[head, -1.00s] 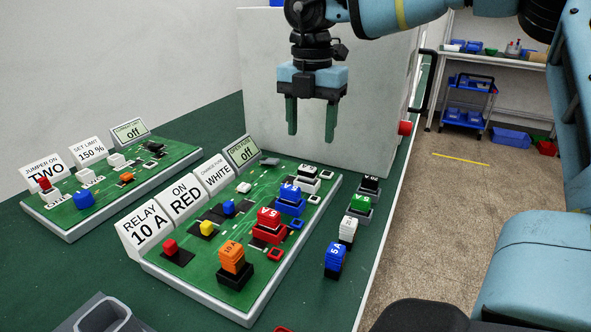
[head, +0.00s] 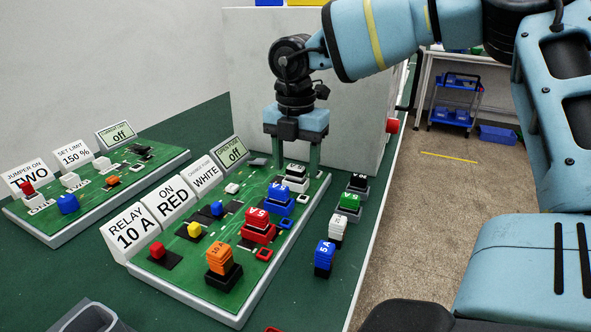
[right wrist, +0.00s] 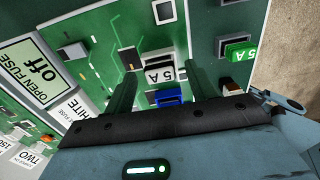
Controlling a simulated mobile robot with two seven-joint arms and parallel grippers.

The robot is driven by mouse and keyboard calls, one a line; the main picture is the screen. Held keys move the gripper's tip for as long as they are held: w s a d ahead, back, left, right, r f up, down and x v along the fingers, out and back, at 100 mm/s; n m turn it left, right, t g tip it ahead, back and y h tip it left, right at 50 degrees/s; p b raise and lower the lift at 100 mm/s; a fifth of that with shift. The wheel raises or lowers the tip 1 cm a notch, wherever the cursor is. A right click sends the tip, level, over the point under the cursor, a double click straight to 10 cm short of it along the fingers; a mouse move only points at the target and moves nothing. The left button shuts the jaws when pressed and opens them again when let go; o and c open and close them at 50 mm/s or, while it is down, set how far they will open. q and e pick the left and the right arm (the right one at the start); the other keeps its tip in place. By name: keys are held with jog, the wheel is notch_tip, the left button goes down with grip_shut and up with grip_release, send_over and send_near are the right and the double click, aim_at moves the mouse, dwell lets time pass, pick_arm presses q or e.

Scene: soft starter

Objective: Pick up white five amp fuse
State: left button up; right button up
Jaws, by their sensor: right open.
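The white five amp fuse (head: 296,171) stands at the far right end of the near green board (head: 195,285), behind a blue fuse (head: 278,193). My right gripper (head: 297,168) is open and points down, with its fingers lowered around the white fuse. In the right wrist view, the white fuse marked 5 A (right wrist: 160,66) lies between the open fingers of the right gripper (right wrist: 158,85). I cannot tell whether a finger touches it. A blue fuse (right wrist: 167,96) shows close beside it. My left gripper is not in view.
Red (head: 258,222) and orange (head: 222,258) fuses stand on the same board. Right of it is a row of loose fuses: blue (head: 324,253), white (head: 337,226), green (head: 349,201) and black (head: 358,182). A large grey box (head: 330,100) stands just behind the gripper.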

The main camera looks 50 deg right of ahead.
aim_at(299, 167)
jog(key=c, duration=1)
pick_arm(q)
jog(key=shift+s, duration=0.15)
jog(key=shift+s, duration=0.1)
pick_arm(e)
jog(key=shift+r, duration=0.45)
jog(key=r, duration=0.3)
jog(key=shift+s+d, duration=0.1)
jog(key=shift+s, duration=0.2)
pick_arm(q)
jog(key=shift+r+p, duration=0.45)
jog(key=shift+p, duration=0.1)
pick_arm(e)
jog(key=shift+s+d+r, duration=0.15)
jog(key=shift+s+d, duration=0.65)
jog(key=shift+s, duration=1.65)
jog(key=shift+s+d+r, duration=0.2)
jog(key=shift+s+d, duration=0.65)
jog(key=shift+s, duration=1.55)
jog(key=shift+s+d+r, duration=0.15)
jog(key=shift+s+d, duration=0.65)
jog(key=shift+s, duration=1.65)
